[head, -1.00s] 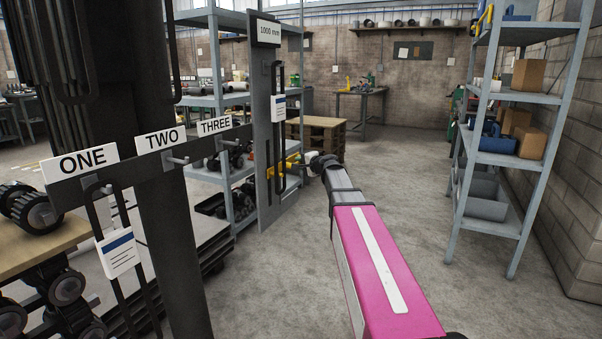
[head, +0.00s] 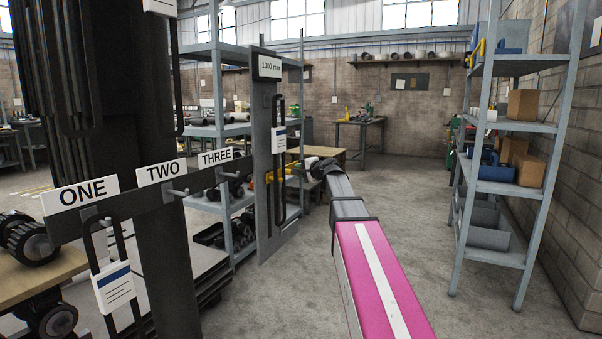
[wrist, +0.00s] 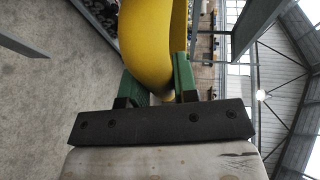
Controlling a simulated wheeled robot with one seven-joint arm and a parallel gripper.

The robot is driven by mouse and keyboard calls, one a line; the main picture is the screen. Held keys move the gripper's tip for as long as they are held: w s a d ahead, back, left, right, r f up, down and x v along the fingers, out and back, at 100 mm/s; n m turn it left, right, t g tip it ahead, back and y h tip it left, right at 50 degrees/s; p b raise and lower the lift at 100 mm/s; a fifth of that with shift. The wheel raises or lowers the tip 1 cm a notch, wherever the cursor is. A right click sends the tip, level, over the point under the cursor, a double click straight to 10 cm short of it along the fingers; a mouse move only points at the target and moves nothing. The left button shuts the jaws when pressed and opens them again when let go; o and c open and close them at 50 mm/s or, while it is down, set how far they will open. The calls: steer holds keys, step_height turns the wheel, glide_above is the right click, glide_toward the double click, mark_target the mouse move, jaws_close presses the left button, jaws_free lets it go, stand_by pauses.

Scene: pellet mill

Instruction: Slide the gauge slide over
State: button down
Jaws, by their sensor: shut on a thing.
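The gauge is a tall grey upright plate (head: 262,150) with a "1000 mm" sign (head: 270,66) at its top, left of centre in the head view. A small yellow part (head: 270,177), which looks like the gauge slide's handle, shows around mid-height of the plate. My gripper (head: 293,170) reaches it from the right; its fingers are small and hard to see there. In the wrist view a thick curved yellow handle (wrist: 146,40) passes between the green fingers of my gripper (wrist: 160,85), which are shut on it. The rest of the slide is hidden.
A dark rail with pegs and signs ONE (head: 82,194), TWO (head: 161,171) and THREE (head: 215,158) stands left of the plate. A tagged black loop hangs below ONE; another tag (head: 279,137) hangs on the plate. Shelving (head: 505,190) stands right. Floor between is clear.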

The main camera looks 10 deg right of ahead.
steer(key=c, duration=0.9)
jaws_free()
steer(key=shift+r, duration=0.25)
steer(key=v, duration=1)
steer(key=shift+s+d, duration=0.2)
steer(key=shift+s, duration=0.1)
steer(key=s+a+f+n+g+h, duration=0.15)
steer(key=s+f, duration=0.25)
steer(key=f, duration=0.6)
steer(key=s+a+f+n+g+h, duration=0.1)
steer(key=s+a+f+n+g, duration=0.15)
steer(key=f, duration=0.65)
steer(key=s+a+f+n+g+h, duration=0.1)
steer(key=s+a+f+n+g, duration=0.3)
steer(key=f, duration=0.6)
steer(key=s+d+f+n+g+h, duration=0.2)
steer(key=s+f+g+h, duration=0.2)
steer(key=s+f, duration=1.3)
steer(key=shift+s+d+f+n+g+h, duration=0.25)
steer(key=shift+s+n+g+h, duration=0.2)
steer(key=shift+g, duration=0.35)
